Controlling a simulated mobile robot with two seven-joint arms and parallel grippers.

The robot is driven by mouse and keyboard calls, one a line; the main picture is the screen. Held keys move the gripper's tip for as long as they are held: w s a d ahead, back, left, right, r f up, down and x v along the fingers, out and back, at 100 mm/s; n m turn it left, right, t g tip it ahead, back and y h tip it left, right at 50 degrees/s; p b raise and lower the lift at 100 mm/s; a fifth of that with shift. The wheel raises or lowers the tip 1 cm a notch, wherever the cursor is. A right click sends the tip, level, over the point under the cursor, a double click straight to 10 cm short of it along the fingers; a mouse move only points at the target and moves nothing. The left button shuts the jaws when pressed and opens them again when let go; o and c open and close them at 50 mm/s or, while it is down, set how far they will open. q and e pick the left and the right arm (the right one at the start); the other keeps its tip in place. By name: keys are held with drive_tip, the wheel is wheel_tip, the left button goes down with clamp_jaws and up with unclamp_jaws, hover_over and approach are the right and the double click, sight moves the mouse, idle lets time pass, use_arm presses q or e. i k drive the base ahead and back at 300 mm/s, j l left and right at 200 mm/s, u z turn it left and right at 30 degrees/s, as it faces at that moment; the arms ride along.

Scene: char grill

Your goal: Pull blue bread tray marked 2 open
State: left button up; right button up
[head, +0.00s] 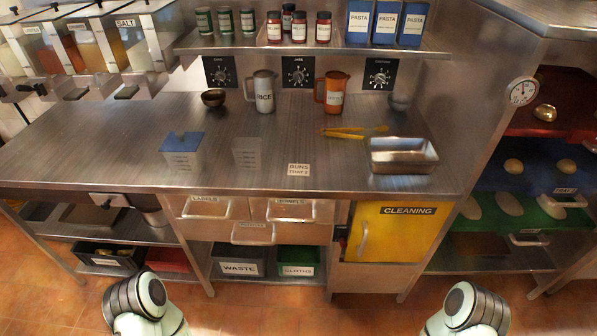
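The blue bread tray (539,177) sits in the rack at the right, between a red tray (562,88) above and a green tray (490,222) below. Pale bun shapes lie on it. A label reading TRAY 2 (565,190) is at its front, with a pale bar handle close by. The tray looks pushed in, and its right part is cut off by the picture edge. Only rounded parts of my two arms show at the bottom; neither gripper is in view.
A steel counter (330,130) fills the middle, with a card reading BUNS TRAY 2 (299,169) on it. A metal pan (402,156) and yellow tongs (352,133) lie near its right end. A yellow CLEANING cupboard (385,235) stands left of the rack. Tiled floor shows in front.

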sight(540, 177)
drive_tip(key=l+z, duration=0.55)
drive_tip(key=z, duration=0.2)
drive_tip(key=i+l+z, duration=0.1)
drive_tip(key=l+z, duration=0.15)
drive_tip(key=z, duration=0.15)
drive_tip(key=i+l+z, duration=0.1)
drive_tip(key=z, duration=0.25)
drive_tip(key=i+l+u, duration=0.15)
drive_tip(key=i+l, duration=0.25)
drive_tip(key=i, duration=0.25)
drive_tip(key=i+l+u, duration=0.1)
drive_tip(key=i+l, duration=0.4)
drive_tip(key=i, duration=0.15)
